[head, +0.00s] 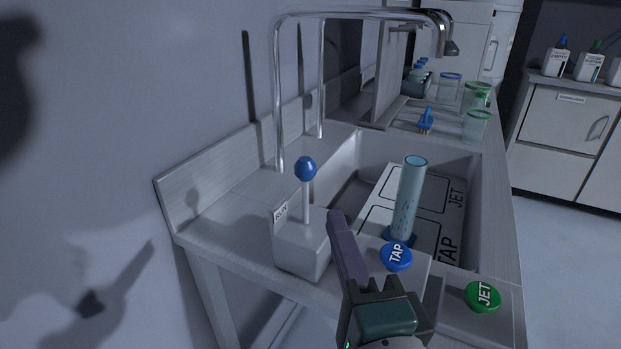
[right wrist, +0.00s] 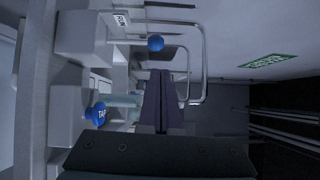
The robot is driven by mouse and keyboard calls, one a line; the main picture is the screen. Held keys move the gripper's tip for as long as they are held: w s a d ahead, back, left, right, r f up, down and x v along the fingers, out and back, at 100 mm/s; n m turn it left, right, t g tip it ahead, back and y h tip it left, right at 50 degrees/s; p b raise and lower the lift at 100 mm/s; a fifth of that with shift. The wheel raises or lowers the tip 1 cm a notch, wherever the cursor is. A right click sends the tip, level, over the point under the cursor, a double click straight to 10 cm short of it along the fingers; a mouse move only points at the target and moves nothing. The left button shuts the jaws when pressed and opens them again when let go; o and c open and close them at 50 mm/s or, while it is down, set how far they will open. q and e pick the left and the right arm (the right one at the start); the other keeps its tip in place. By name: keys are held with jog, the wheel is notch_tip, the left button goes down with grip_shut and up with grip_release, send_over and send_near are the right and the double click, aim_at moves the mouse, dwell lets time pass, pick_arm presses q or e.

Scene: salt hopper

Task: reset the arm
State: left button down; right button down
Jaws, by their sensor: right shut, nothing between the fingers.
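My right gripper (head: 337,216) is in the lower middle of the head view, in front of the sink counter's near end. Its purple fingers are shut with nothing between them, and they also show shut in the right wrist view (right wrist: 160,78). In the head view the fingertips overlap the right side of the RUN lever box; whether they touch it I cannot tell. My left gripper is not in view.
The RUN lever has a blue ball (head: 305,169). A blue TAP button (head: 396,257) and green JET button (head: 483,296) lie right of my gripper. A clear tube (head: 409,200) stands in the sink. A tall faucet (head: 279,90) arches above. Jars (head: 476,125) stand behind.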

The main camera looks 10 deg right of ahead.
jog(key=s+f+n+g+y+p, duration=0.1)
jog(key=s+f+n+g+y, duration=0.2)
jog(key=n, duration=0.4)
jog(key=s+n+g+y, duration=0.2)
jog(key=s+n+g, duration=0.3)
jog(key=n, duration=0.3)
jog(key=s+d+r+n+g+h+p, duration=0.15)
jog(key=s+d+n+g+h, duration=0.45)
jog(key=s+d, duration=0.65)
notch_tip(320, 180, up, 36)
jog(key=m+p, duration=0.1)
jog(key=p, duration=3.6)
jog(key=shift+s+a+g+y, duration=0.2)
jog(key=shift+a+g+y, duration=0.1)
jog(key=shift+g, duration=0.1)
